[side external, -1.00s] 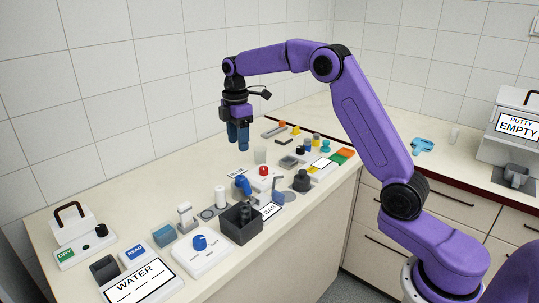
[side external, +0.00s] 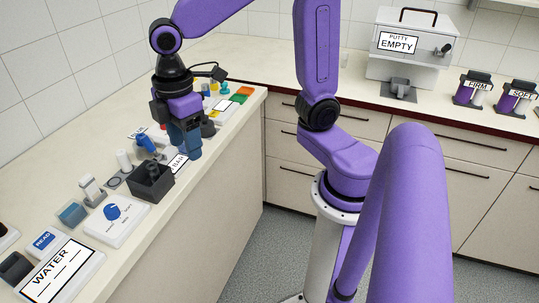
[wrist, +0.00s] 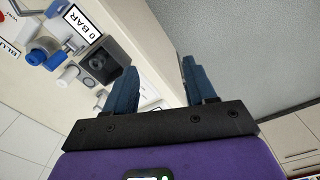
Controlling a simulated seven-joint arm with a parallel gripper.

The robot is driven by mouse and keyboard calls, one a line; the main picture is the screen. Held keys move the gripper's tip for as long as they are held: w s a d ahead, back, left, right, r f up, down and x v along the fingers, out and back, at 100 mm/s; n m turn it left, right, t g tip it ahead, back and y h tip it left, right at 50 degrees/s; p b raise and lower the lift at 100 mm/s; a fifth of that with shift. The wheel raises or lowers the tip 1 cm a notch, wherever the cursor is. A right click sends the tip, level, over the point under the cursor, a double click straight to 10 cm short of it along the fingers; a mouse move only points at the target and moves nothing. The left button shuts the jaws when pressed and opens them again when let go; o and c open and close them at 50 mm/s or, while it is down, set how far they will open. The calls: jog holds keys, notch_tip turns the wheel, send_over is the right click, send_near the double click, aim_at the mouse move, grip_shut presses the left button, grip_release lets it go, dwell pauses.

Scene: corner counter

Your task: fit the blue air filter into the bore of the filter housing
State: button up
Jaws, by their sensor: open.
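My gripper (side external: 185,152) hangs at the front edge of the counter, fingers down. In the wrist view my gripper (wrist: 160,85) has its two blue fingers wide apart with nothing between them. A tilted blue cylinder (side external: 147,141), possibly the air filter, lies behind the box. In the wrist view a blue piece (wrist: 55,61) shows beside the box.
A 0 BAR sign (wrist: 82,25) lies beside the box. A white panel with a blue knob (side external: 112,212) and a WATER plate (side external: 62,272) are nearer the camera. Several small items crowd the counter's back. Open floor lies right of the edge.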

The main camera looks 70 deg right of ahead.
jog(key=s+d+f, duration=0.2)
jog(key=s, duration=0.6)
jog(key=s+d+f, duration=0.1)
jog(key=s+d, duration=0.2)
jog(key=s, duration=0.4)
jog(key=shift+s+d+f+m, duration=0.15)
jog(key=shift+s+f+m, duration=0.25)
